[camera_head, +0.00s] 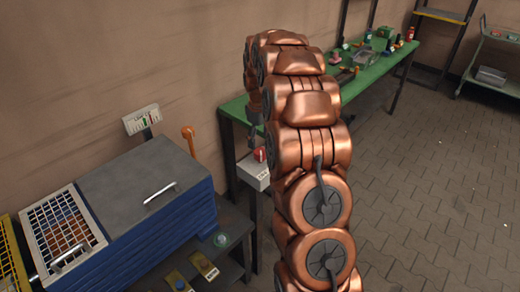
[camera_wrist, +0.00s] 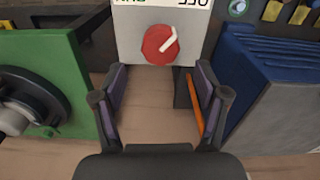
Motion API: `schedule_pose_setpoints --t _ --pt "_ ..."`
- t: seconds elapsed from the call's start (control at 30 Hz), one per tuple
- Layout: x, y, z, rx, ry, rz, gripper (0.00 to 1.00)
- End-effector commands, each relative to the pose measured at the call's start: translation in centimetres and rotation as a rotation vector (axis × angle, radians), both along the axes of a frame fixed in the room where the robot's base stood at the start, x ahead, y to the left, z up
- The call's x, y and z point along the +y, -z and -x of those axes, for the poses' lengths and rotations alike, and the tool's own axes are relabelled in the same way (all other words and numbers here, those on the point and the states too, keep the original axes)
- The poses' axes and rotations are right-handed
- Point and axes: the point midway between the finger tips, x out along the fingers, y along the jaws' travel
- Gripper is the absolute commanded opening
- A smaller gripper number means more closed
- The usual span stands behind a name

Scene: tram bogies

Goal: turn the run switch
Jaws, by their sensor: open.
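The run switch is a round red knob (camera_wrist: 161,45) with a white pointer on a light grey box (camera_wrist: 126,42). In the wrist view its pointer slants to the upper right, towards the upside-down OFF label (camera_wrist: 193,3); a green RUN label (camera_wrist: 130,3) is at the upper left. My gripper (camera_wrist: 159,78) is open and empty, its two fingers apart below the knob in that view, not visibly touching it. In the head view the knob (camera_head: 260,155) and box (camera_head: 250,172) are partly hidden by my arm, and my gripper (camera_head: 254,108) is above them.
A blue cabinet (camera_head: 165,225) with a grey lid and a wire-grid cover (camera_head: 62,232) stands at left. An orange lever (camera_head: 189,140) and a gauge panel (camera_head: 142,119) are behind it. A green bench (camera_head: 355,78) with small items runs along the wall.

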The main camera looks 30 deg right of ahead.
Motion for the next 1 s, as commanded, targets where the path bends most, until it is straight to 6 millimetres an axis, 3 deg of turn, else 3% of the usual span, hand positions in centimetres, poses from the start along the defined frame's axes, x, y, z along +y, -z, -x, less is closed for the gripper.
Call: schedule_pose_setpoints --t 0.4,0.7,1.0 --pt "0.1 5.3 0.1 0.004 0.001 -0.004 0.73" --pt "0.1 5.8 0.1 0.000 0.001 -0.001 0.73" --pt "0.1 5.7 0.0 0.000 0.000 -0.001 0.42"
